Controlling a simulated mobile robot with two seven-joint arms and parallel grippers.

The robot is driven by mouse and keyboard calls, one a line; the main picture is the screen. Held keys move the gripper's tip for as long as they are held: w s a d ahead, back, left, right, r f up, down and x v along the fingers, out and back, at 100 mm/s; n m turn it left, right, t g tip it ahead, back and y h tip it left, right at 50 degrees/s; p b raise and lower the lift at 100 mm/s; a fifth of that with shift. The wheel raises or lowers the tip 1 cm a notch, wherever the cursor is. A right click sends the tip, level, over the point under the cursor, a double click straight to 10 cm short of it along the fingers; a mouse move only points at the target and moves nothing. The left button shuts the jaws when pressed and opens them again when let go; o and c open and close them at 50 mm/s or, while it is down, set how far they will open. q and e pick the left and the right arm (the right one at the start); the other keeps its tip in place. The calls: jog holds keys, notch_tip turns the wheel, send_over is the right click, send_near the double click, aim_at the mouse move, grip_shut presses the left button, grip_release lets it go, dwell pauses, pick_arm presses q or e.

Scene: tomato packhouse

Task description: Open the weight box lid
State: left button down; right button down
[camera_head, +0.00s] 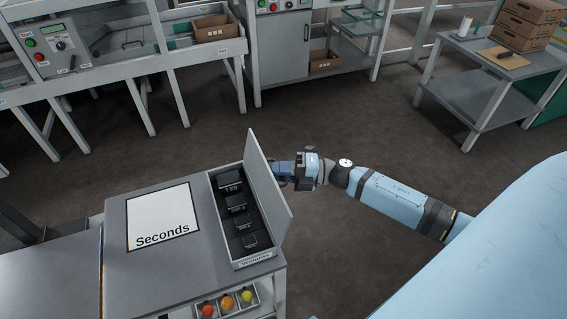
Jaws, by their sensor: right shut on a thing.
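The weight box (222,222) sits at the right edge of the grey bench top. Its lid (268,187) stands raised, about upright along the box's right side, so the inside shows. Several black weights (230,184) sit in a row in the box. My right gripper (279,170) is at the far side of the lid, level with its upper part. Its fingertips are partly hidden by the lid, and it is shut on the lid. My left gripper is not in view.
A white mat marked "Seconds" (137,215) lies on the bench left of the box. Coloured tomatoes (228,302) sit in a tray below the bench front. Machine benches stand at the back, and a side table (470,50) with brown crates stands back right. The floor between is clear.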

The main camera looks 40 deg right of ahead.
jog(key=shift+w+a+r+n+g+h+p, duration=0.15)
jog(key=shift+a+r+g+h+p, duration=0.15)
jog(key=shift+a+p, duration=0.5)
jog(key=shift+w+a+r+n+g+h+p, duration=0.2)
jog(key=shift+a+r+h+p, duration=0.15)
jog(key=shift+p, duration=0.7)
jog(key=c, duration=1.5)
grip_release()
jog(key=shift+s, duration=0.1)
jog(key=v, duration=1.3)
jog(key=shift+s+d+b, duration=0.25)
jog(key=shift+d+b, duration=0.05)
